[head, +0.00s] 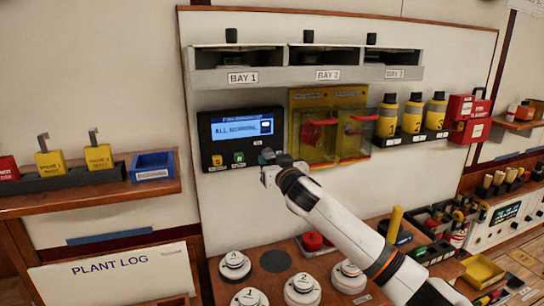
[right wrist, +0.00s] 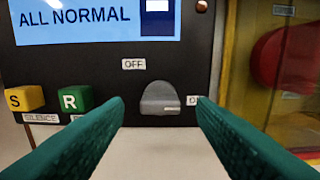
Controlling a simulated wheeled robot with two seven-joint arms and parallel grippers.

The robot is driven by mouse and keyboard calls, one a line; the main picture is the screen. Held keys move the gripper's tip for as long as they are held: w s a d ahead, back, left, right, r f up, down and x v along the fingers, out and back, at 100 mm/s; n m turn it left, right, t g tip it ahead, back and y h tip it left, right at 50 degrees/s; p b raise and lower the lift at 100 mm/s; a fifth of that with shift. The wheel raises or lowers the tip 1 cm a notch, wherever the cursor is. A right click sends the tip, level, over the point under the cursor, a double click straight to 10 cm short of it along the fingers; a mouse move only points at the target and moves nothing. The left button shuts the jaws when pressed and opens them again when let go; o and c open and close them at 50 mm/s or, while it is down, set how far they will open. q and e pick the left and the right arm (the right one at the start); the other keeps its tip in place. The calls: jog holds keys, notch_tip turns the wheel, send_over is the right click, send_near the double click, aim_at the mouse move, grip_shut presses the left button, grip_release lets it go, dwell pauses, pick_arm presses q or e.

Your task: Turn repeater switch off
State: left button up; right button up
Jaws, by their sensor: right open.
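The alarm panel (head: 225,130) is a black box on the white board, with a lit blue screen reading ALL NORMAL. In the right wrist view a grey switch knob (right wrist: 160,97) sits low on this panel. An OFF label (right wrist: 133,64) is above it to the left, and a label starting with O, partly hidden by a finger, is at its right. I cannot tell which label the knob points to. My right gripper (head: 268,160) is open in front of the panel's lower right corner, its green fingers (right wrist: 160,112) either side of the knob in view, with no contact visible. My left gripper is out of view.
Yellow S (right wrist: 25,98) and green R (right wrist: 75,99) buttons are left of the knob. A yellow box with clear covers (head: 320,133) stands right of the panel.

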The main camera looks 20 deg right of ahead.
jog(key=shift+w, duration=0.7)
jog(key=c, duration=1)
jog(key=shift+o, duration=0.2)
